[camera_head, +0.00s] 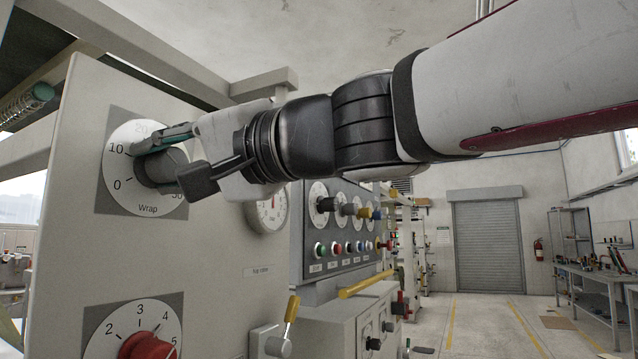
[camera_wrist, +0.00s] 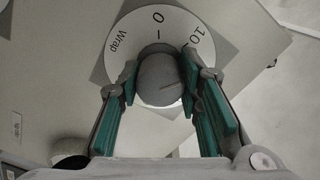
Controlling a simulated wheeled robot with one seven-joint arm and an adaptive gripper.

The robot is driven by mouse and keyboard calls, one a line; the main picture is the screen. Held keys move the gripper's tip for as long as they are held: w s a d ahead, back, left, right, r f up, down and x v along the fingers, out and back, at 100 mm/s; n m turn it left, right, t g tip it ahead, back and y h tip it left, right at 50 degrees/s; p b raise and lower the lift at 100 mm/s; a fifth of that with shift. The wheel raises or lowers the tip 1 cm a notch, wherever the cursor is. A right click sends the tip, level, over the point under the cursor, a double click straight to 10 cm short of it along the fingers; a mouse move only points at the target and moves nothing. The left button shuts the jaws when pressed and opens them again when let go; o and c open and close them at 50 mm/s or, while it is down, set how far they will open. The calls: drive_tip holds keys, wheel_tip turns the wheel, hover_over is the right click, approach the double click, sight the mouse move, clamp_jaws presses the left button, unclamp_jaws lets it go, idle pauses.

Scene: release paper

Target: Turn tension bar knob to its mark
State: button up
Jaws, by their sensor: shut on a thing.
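A round grey knob (camera_head: 160,168) sits at the centre of a white dial (camera_head: 122,140) labelled "Wrap", with a scale including 0 and 10, on the upper grey panel. My gripper (camera_head: 178,160) reaches it from the right and is shut on this knob. In the wrist view the knob (camera_wrist: 158,80) lies between the two green-padded fingers. A thin pale line shows on its lower right face there. A red knob (camera_head: 148,346) on a second numbered dial (camera_head: 108,338) shows at the bottom left, cut by the frame edge. No label reading "tension bar" is legible.
A white gauge (camera_head: 268,210) is mounted just beyond my gripper. A control panel (camera_head: 340,262) with several coloured buttons and knobs stands behind. A yellow-handled lever (camera_head: 291,308) sticks out lower down. Open floor (camera_head: 480,320) extends to a roller shutter (camera_head: 489,245).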

drive_tip(key=m, duration=0.4)
drive_tip(key=shift+m, duration=0.3)
drive_tip(key=m, duration=0.3)
drive_tip(key=shift+m+p, duration=0.4)
drive_tip(key=m+p, duration=0.1)
drive_tip(key=m, duration=0.3)
drive_tip(key=shift+p, duration=0.3)
drive_tip(key=shift+m+p, duration=0.65)
drive_tip(key=shift+m, duration=1.05)
drive_tip(key=o, duration=1.2)
